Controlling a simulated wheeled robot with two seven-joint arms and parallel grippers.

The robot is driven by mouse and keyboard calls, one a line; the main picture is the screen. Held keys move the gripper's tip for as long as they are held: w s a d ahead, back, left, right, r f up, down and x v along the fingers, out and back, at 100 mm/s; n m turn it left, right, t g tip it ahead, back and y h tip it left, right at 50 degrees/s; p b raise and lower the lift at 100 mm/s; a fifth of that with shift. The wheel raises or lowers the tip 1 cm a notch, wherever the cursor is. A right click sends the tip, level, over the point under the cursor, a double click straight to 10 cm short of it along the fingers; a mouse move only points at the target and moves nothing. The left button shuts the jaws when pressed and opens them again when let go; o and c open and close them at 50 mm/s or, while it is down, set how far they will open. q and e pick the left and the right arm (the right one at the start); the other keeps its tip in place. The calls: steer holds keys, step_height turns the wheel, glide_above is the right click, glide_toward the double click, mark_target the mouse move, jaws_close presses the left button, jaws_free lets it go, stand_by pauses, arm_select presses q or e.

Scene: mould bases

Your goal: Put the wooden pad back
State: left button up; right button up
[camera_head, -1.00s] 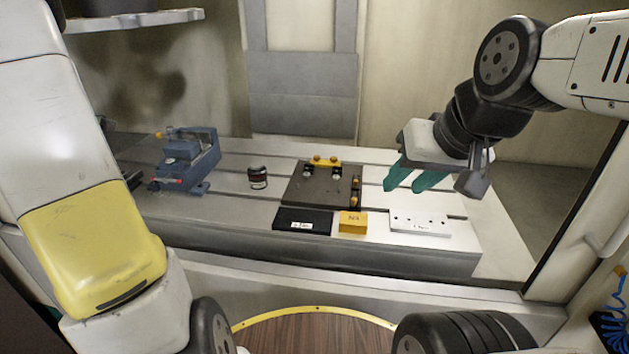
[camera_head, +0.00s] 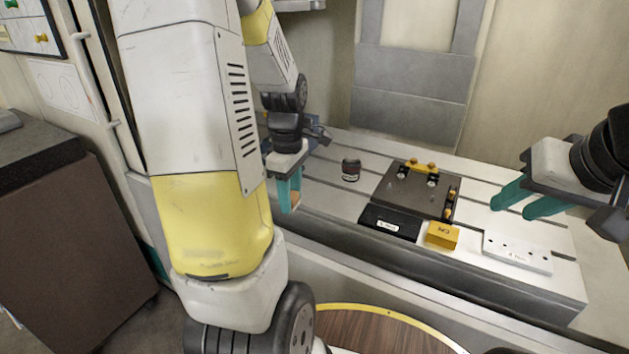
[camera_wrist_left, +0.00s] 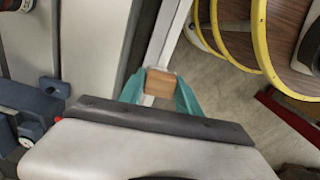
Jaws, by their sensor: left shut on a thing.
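The wooden pad is a small light-brown block. It shows in the left wrist view (camera_wrist_left: 160,83) between two teal fingertips, and only partly in the head view (camera_head: 295,198). My left gripper (camera_head: 288,204) is shut on the pad and holds it at the front left of the grey slotted table (camera_head: 325,170). My left fingers also show in the left wrist view (camera_wrist_left: 160,92). My right gripper (camera_head: 514,208) has its teal fingers apart with nothing between them, over the right part of the table.
A dark fixture plate (camera_head: 415,190) with orange parts stands mid-table, with a black block (camera_head: 390,222), yellow block (camera_head: 442,235) and white plate (camera_head: 517,252) in front. A dark jar (camera_head: 350,169) stands left. A blue vise (camera_wrist_left: 30,105) shows in the wrist view. A cabinet (camera_head: 70,225) stands far left.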

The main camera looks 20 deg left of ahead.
arm_select(q)
steer(key=shift+m, duration=0.7)
steer(key=w+a, duration=0.1)
steer(key=w, duration=0.3)
steer(key=w+a+f, duration=0.1)
steer(key=w+a, duration=0.1)
steer(key=w, duration=0.2)
steer(key=w+a+f, duration=0.1)
steer(key=w, duration=0.4)
steer(key=shift+a, duration=0.4)
steer(key=shift+f, duration=1.75)
steer(key=shift+f, duration=0.2)
steer(key=o, duration=1.3)
